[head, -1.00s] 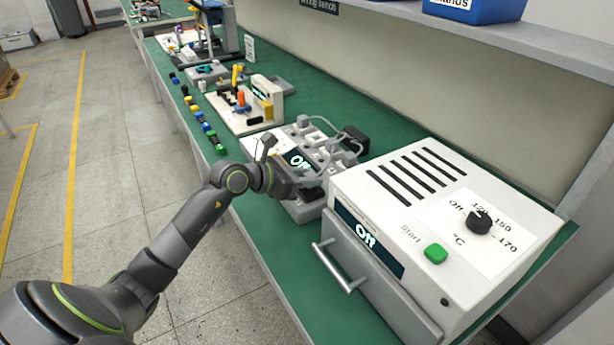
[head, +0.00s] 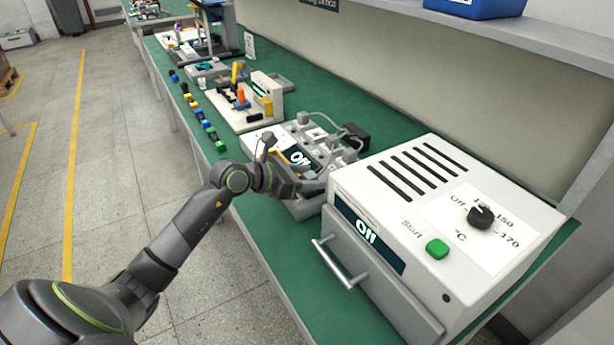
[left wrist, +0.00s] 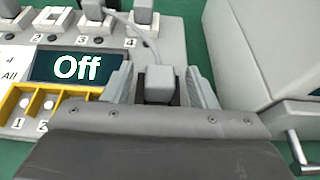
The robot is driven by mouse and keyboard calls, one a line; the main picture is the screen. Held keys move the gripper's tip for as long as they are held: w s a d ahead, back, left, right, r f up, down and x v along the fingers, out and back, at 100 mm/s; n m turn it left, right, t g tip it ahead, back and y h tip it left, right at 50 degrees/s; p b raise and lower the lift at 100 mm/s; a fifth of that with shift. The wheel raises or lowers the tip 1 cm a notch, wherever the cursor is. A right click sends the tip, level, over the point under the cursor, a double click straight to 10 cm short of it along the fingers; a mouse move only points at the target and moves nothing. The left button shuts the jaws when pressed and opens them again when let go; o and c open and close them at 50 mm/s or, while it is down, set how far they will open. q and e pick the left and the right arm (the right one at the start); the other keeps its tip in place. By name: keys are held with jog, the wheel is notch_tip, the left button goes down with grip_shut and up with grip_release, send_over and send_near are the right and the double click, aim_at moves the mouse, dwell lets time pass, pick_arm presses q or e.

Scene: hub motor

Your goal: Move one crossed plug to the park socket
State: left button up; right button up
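The grey test unit (head: 290,207) with an "Off" display sits on the green bench, left of the white oven box. In the left wrist view its numbered sockets (left wrist: 100,41) hold grey plugs, such as the one beside the label 4 (left wrist: 145,12). Another grey plug (left wrist: 159,84) with a cable sits nearer, between the fingers of my left gripper (left wrist: 160,78). The fingers stand on both sides of this plug, with what look like small gaps. In the head view my left gripper (head: 313,184) is low over the unit's near right part. Crossed plugs and the park socket cannot be identified. My right gripper is not in view.
The white oven box (head: 400,215) with a drawer handle (head: 338,263) stands close to the right of my gripper. A black adapter (head: 355,137) lies behind the unit. Several coloured blocks (head: 203,120) line the bench's front edge. A blue bin (head: 475,8) stands on the shelf.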

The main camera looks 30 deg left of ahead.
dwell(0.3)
pick_arm(q)
jog(key=p+v, duration=0.1)
jog(key=v, duration=1.6)
jog(key=shift+s+p, duration=0.2)
jog(key=shift+p, duration=0.15)
jog(key=shift+r, duration=0.15)
jog(key=shift+a, duration=0.1)
